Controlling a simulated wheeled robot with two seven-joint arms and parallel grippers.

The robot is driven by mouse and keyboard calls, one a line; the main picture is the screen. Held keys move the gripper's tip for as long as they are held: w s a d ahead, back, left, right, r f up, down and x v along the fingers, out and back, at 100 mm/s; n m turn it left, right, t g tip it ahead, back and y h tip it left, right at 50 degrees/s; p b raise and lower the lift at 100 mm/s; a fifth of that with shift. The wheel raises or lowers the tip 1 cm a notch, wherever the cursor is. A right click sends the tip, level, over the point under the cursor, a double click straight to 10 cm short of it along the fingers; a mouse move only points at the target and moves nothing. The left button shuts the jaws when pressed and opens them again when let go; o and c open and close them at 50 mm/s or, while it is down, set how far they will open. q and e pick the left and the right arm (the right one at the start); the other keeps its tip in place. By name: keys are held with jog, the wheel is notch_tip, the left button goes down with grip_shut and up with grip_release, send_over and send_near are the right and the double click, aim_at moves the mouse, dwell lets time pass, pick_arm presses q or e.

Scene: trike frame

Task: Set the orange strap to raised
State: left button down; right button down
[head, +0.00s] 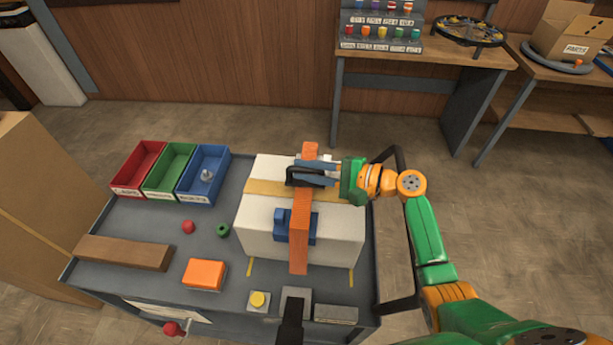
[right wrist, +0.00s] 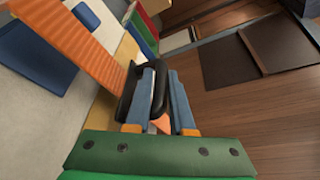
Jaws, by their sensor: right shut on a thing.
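The orange strap (head: 300,240) runs front to back over a white box (head: 340,235) on the grey cart. It passes through a blue buckle (head: 281,224) on the box, and its back part shows beyond the black handle. The strap also crosses the upper left of the right wrist view (right wrist: 75,45). My right gripper (head: 302,174) reaches in from the right, over the back of the box beside the strap. Its fingers (right wrist: 163,98) are shut on a black loop-shaped handle (right wrist: 133,90) at the strap. The fingers partly hide the handle. My left gripper is not in view.
Red (head: 139,167), green (head: 169,168) and blue (head: 203,175) bins stand at the cart's back left. A brown bar (head: 122,253), an orange block (head: 204,274) and a yellow button (head: 258,300) lie nearer. A black cart rail (head: 395,303) borders the right side.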

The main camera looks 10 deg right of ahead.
jog(key=w+r, duration=0.1)
jog(key=w, duration=0.1)
jog(key=w+d+r+b, duration=0.1)
jog(key=w+r, duration=0.1)
jog(key=shift+d+r, duration=0.15)
jog(key=shift+d, duration=0.05)
jog(key=w+d+r+b, duration=0.2)
jog(key=w+r+b, duration=0.1)
jog(key=w+b, duration=0.3)
jog(key=shift+w+r, duration=0.15)
jog(key=shift+r, duration=0.25)
jog(key=c, duration=0.8)
grip_release()
jog(key=shift+w, duration=0.1)
